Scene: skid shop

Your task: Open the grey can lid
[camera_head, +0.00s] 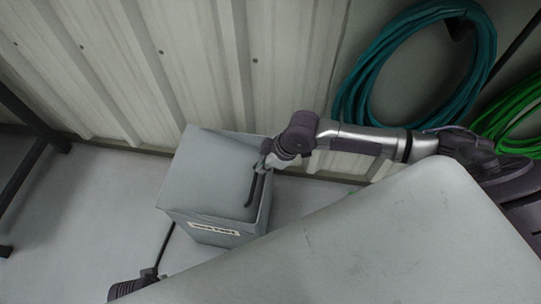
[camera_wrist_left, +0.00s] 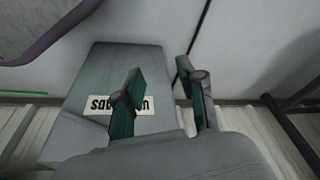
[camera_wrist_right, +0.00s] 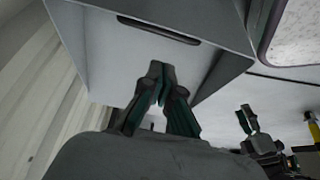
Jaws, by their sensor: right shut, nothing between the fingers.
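The grey can (camera_head: 213,222) is a box with a label on its front. Its grey lid (camera_head: 205,165) lies slanted over the top, with a gap visible along the right side. My right gripper (camera_head: 256,188) is at that right edge, its fingers together and empty. In the right wrist view the fingertips (camera_wrist_right: 158,85) are close in front of a grey can panel with a dark slot; contact is unclear. My left gripper (camera_wrist_left: 163,95) is open, with the labelled can front (camera_wrist_left: 98,104) beyond it. The can's interior is hidden.
A grey surface (camera_head: 370,240) fills the lower right of the head view, near the can. A corrugated wall (camera_head: 200,70) stands behind it. A teal hose (camera_head: 345,95) hangs at upper right.

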